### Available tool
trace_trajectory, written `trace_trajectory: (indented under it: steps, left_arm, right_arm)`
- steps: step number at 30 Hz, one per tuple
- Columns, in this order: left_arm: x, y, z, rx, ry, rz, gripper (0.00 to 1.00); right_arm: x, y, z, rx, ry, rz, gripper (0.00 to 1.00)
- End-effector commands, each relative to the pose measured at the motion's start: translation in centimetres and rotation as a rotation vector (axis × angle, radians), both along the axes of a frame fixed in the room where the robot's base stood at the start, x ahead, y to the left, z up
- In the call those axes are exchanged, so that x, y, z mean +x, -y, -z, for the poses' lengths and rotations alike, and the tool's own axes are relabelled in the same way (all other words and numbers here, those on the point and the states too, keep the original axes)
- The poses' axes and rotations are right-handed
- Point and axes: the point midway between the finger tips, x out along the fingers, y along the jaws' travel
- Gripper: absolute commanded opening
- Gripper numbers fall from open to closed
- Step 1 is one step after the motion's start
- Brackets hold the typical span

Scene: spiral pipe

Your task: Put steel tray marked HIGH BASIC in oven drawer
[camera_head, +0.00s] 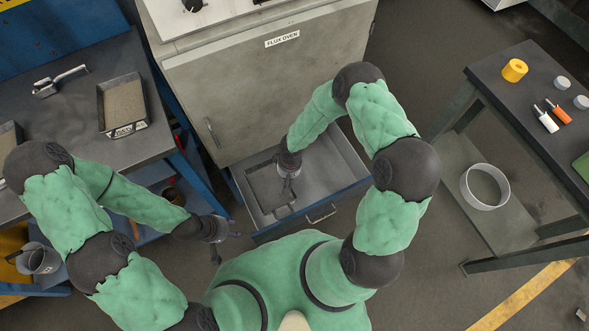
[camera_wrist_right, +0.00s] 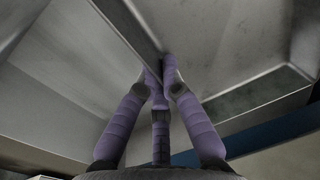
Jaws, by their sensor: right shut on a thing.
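The open oven drawer (camera_head: 336,152) sticks out below the oven front. A grey steel tray (camera_head: 258,182) lies inside its left part; no marking on it is readable. My right gripper (camera_head: 289,188) reaches down into the drawer at the tray's right side. In the right wrist view its purple fingers (camera_wrist_right: 162,75) are shut on the thin tray wall (camera_wrist_right: 128,25). My left gripper (camera_head: 229,248) is open and empty, in front of the drawer's left front corner. A second steel tray (camera_head: 102,108) with sandy filling stands on the left bench; its label is too small to read.
The oven (camera_head: 270,90) is labelled FLUX OVEN. The left bench (camera_head: 75,120) holds a metal clamp-like tool (camera_head: 60,80) and part of another tray (camera_head: 8,137).

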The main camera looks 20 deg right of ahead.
Motion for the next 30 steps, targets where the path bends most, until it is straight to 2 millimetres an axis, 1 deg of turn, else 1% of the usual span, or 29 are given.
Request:
trace_trajectory:
  steps: [2,5,14,15,18,22,30]
  left_arm:
    - [0.0,0.0,0.3,0.0,-0.001,0.0,0.4]
    - [0.0,0.0,0.6,0.0,-0.001,0.0,0.4]
    - [0.0,0.0,1.9,0.0,0.0,0.0,0.4]
    - [0.0,0.0,2.3,0.0,0.0,0.0,0.4]
    - [0.0,0.0,3.0,0.0,-0.001,0.0,0.4]
    - [0.0,0.0,3.6,0.0,-0.001,0.0,0.4]
    - [0.0,0.0,4.1,0.0,0.0,0.0,0.4]
  right_arm:
    - [0.3,0.8,0.7,0.0,0.0,0.003,0.0]
    - [1.0,2.6,1.5,0.0,-0.001,0.006,0.0]
    - [3.1,8.5,4.4,-0.001,-0.002,0.006,0.0]
    - [3.3,8.9,5.3,0.0,-0.003,0.004,0.0]
    - [3.8,10.2,7.0,0.0,-0.002,0.004,0.0]
    - [4.3,11.4,8.4,-0.001,-0.001,0.002,0.0]
    - [4.8,12.4,9.6,-0.001,0.0,0.001,0.0]
